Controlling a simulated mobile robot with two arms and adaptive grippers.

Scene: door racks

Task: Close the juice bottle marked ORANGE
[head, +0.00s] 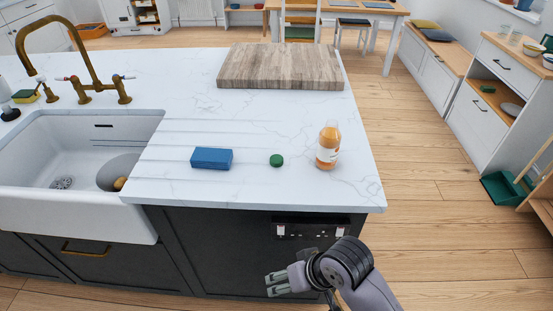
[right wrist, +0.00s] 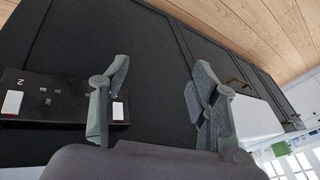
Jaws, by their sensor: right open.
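A juice bottle (head: 328,146) with orange contents and a pale label stands upright on the white countertop, near its right front edge. Its neck looks open, and I cannot read the label. A small green cap (head: 277,160) lies on the counter to the left of the bottle, apart from it. My right gripper (head: 275,281) is low in front of the dark cabinet, below the counter edge, away from bottle and cap. In the right wrist view its fingers (right wrist: 158,100) are spread with nothing between them. My left gripper is not in view.
A blue box-like block (head: 212,158) lies left of the cap. A wooden board (head: 280,68) lies at the back of the counter. A sink (head: 75,155) with a brass tap is at the left. A socket panel (head: 310,227) is on the cabinet front. Counter around the cap is clear.

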